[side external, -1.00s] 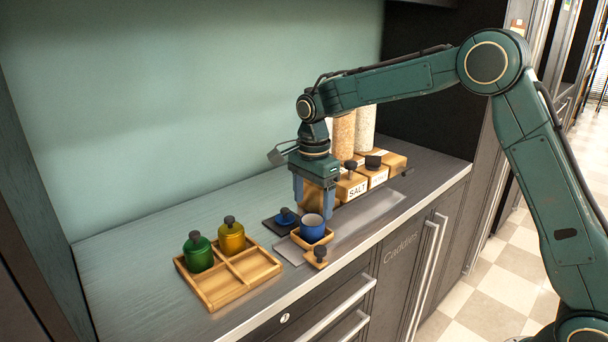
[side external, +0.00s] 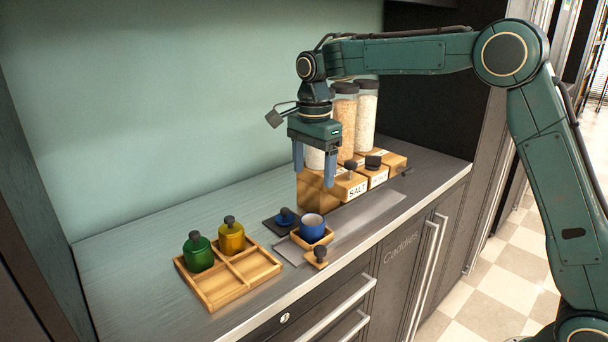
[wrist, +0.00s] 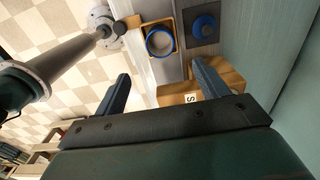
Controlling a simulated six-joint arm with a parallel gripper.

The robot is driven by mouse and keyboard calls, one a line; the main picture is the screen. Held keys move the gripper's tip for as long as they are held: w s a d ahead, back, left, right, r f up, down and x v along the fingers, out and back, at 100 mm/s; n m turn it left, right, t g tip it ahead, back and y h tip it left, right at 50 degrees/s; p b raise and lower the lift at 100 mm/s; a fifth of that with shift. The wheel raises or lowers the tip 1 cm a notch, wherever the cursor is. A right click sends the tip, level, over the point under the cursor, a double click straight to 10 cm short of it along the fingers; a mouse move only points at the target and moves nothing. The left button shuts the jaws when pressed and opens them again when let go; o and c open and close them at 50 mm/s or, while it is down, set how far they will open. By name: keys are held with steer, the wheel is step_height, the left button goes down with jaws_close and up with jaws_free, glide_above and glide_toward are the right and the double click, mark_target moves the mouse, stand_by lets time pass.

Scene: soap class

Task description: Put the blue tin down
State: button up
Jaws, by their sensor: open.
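The blue tin (side external: 312,228) stands upright and without its lid in a small wooden holder (side external: 325,239) on the counter. Its open top also shows in the wrist view (wrist: 160,41).
A wooden tray (side external: 213,301) at the left has compartments; a green tin (side external: 198,253) and a yellow tin (side external: 231,236) stand in its back ones, the front ones are empty. Wooden boxes, one marked SALT (side external: 351,187), and tall jars (side external: 366,118) stand behind my gripper.

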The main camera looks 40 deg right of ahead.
steer(key=s+d+r+n+t, duration=0.1)
steer(key=s+r+n, duration=0.3)
steer(key=s, duration=0.4)
steer(key=s+d+r+n+t, duration=0.1)
steer(key=s+r+n+t, duration=0.15)
steer(key=s+n, duration=0.4)
steer(key=s+f+n+t, duration=0.1)
steer(key=s+f+n, duration=0.1)
steer(key=s, duration=0.7)
steer(key=s+d+f+n+t, duration=0.1)
steer(key=s+f+n, duration=0.1)
steer(key=s+n, duration=0.3)
steer(key=s, duration=0.4)
steer(key=shift+d+f, duration=0.15)
steer(key=shift+d, duration=0.1)
